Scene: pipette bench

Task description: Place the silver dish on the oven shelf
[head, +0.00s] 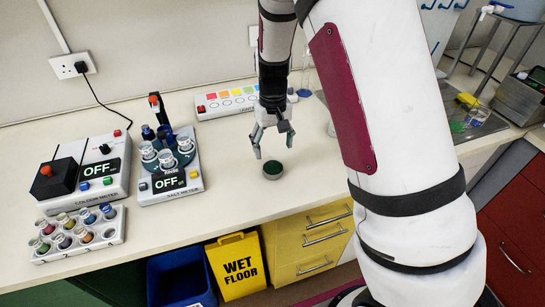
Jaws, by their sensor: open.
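A small round silver dish (273,170) with dark green contents sits on the white bench top (240,199), near its front edge. My gripper (273,151) points down above the dish with its fingers spread open. It appears empty and apart from the dish. The oven shelf is not visible in this view.
To the left stand a salt meter (168,184), a colour meter (88,169) and a rack of several vials (80,234). A strip with coloured squares (228,101) lies behind my gripper. A sink (478,119) is at the right. Below are a blue bin (180,277) and a yellow wet-floor sign (237,267).

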